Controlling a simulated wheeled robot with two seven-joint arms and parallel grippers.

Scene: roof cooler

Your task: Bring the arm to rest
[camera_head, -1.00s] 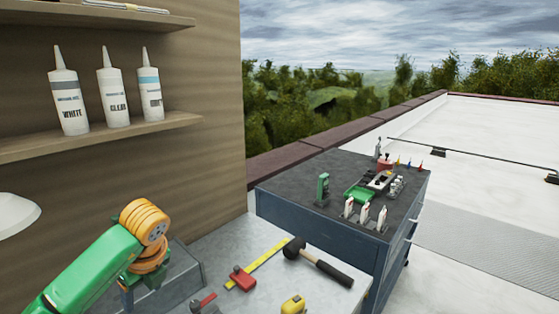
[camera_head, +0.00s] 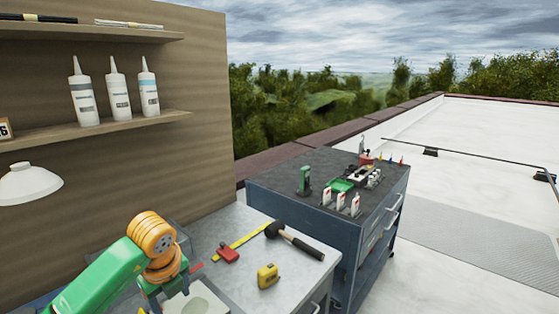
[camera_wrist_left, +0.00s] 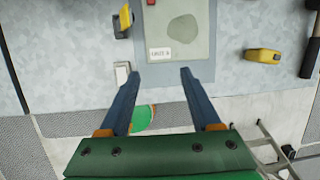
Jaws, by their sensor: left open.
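My left arm (camera_head: 125,265), green with orange joint rings, comes in from the lower left in the head view and reaches over the workbench. In the wrist view my left gripper (camera_wrist_left: 156,75) has its two blue fingers spread apart with nothing between them. It is above the front edge of the bench (camera_wrist_left: 235,75). A pale panel (camera_wrist_left: 198,52) with a grey-green patch lies beyond the fingertips; part of it shows at the bottom of the head view. My right gripper is in neither view.
On the bench (camera_head: 215,225) lie a yellow tape measure (camera_head: 267,277), a black mallet (camera_head: 295,240), a red tool (camera_head: 228,254) and a yellow rule (camera_head: 245,235). A blue tool cart (camera_head: 300,215) stands behind. A wooden wall with shelves (camera_head: 120,125) and a white lamp (camera_head: 28,183) bound the left.

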